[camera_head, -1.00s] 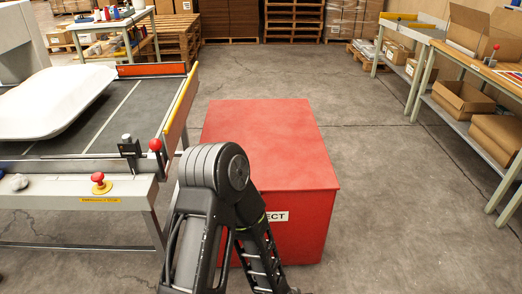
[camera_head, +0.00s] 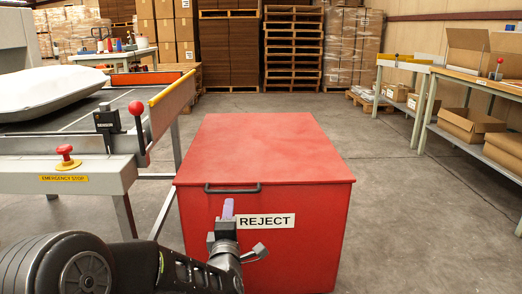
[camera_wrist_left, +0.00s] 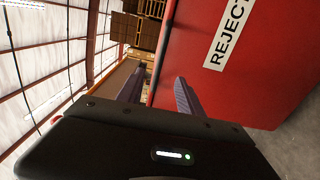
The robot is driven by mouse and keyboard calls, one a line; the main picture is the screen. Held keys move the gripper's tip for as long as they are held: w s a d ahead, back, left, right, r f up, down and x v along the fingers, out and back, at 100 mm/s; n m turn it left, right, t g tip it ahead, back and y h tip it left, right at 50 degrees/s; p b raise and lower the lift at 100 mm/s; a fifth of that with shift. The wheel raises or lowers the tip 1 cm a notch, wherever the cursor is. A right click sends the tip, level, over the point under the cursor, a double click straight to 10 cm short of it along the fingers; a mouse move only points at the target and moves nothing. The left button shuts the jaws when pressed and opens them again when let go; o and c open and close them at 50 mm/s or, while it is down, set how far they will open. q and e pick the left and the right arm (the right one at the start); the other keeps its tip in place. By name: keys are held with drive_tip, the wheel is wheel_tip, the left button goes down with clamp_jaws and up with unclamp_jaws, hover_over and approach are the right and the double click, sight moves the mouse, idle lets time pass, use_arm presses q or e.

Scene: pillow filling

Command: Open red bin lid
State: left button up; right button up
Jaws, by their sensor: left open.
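The red bin (camera_head: 320,240) stands in the middle of the head view, with a white "REJECT" label (camera_head: 266,221) on its front. Its flat red lid (camera_head: 265,145) is shut. A dark bar handle (camera_head: 233,189) runs along the lid's front edge, left of centre. My left gripper (camera_head: 243,229) is open and empty in front of the bin, just below the handle. In the left wrist view, the two fingers (camera_wrist_left: 158,88) are spread apart, with the bin's labelled front (camera_wrist_left: 255,75) at the right. My right gripper is not in view.
A conveyor (camera_head: 75,125) with a white pillow (camera_head: 45,92) and a red emergency stop button (camera_head: 66,157) stands close on the left. A workbench with cardboard boxes (camera_head: 468,124) is at the right. Floor (camera_head: 400,220) right of the bin is clear.

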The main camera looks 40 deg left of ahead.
sight(232, 192)
use_arm(q)
drive_tip(key=shift+w+a, duration=0.1)
drive_tip(key=shift+w, duration=0.05)
drive_tip(key=x, duration=1.1)
drive_tip(key=shift+w+a, duration=0.15)
drive_tip(key=shift+w, duration=0.05)
clamp_jaws()
idle(0.3)
idle(0.5)
